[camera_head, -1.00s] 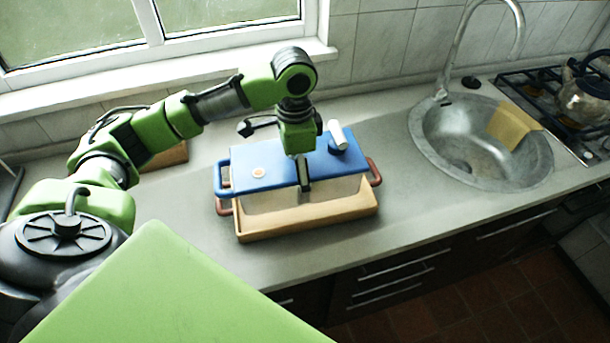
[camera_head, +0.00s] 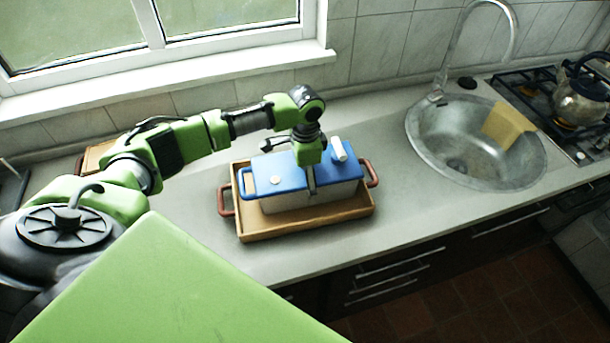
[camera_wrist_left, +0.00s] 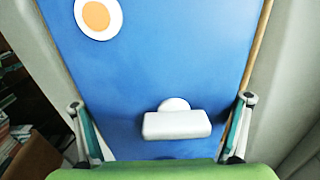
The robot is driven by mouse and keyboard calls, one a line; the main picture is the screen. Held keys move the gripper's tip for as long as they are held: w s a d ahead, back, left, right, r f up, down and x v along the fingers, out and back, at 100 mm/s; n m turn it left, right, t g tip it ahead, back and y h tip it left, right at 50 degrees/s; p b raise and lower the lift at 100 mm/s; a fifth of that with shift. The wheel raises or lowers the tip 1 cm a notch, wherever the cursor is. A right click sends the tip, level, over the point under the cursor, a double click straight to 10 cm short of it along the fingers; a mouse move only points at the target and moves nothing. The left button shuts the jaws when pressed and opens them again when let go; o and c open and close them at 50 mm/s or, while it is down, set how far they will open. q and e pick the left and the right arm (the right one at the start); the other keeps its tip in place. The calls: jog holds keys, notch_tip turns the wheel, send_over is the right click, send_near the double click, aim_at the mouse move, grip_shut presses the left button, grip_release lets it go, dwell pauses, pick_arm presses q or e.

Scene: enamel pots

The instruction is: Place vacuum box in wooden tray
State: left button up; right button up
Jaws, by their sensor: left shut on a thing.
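The vacuum box has a blue lid (camera_head: 283,174) with a blue end handle, a round orange-and-white mark and a white valve, above a pale body (camera_head: 330,194). It is inside the outline of the wooden tray (camera_head: 300,229), which has reddish handles at both ends. I cannot tell whether the box touches the tray floor. My left gripper (camera_head: 310,168) is above the box and shut across its width, with one finger down the near side. In the left wrist view its fingers flank the lid (camera_wrist_left: 165,55); their tips are partly hidden. My right gripper is out of view.
The tray stands on a grey counter (camera_head: 395,195). A round steel sink (camera_head: 470,150) with a tap and a yellow cloth is to the right, then a hob with a kettle (camera_head: 580,95). A window and tiled wall are behind. Counter between tray and sink is clear.

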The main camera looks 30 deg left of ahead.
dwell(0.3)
pick_arm(q)
jog(key=o, duration=1.4)
jog(key=shift+f, duration=0.1)
jog(key=shift+r, duration=0.3)
notch_tip(320, 180, up, 11)
jog(key=b, duration=0.3)
jog(key=shift+f, duration=0.2)
jog(key=shift+r, duration=0.55)
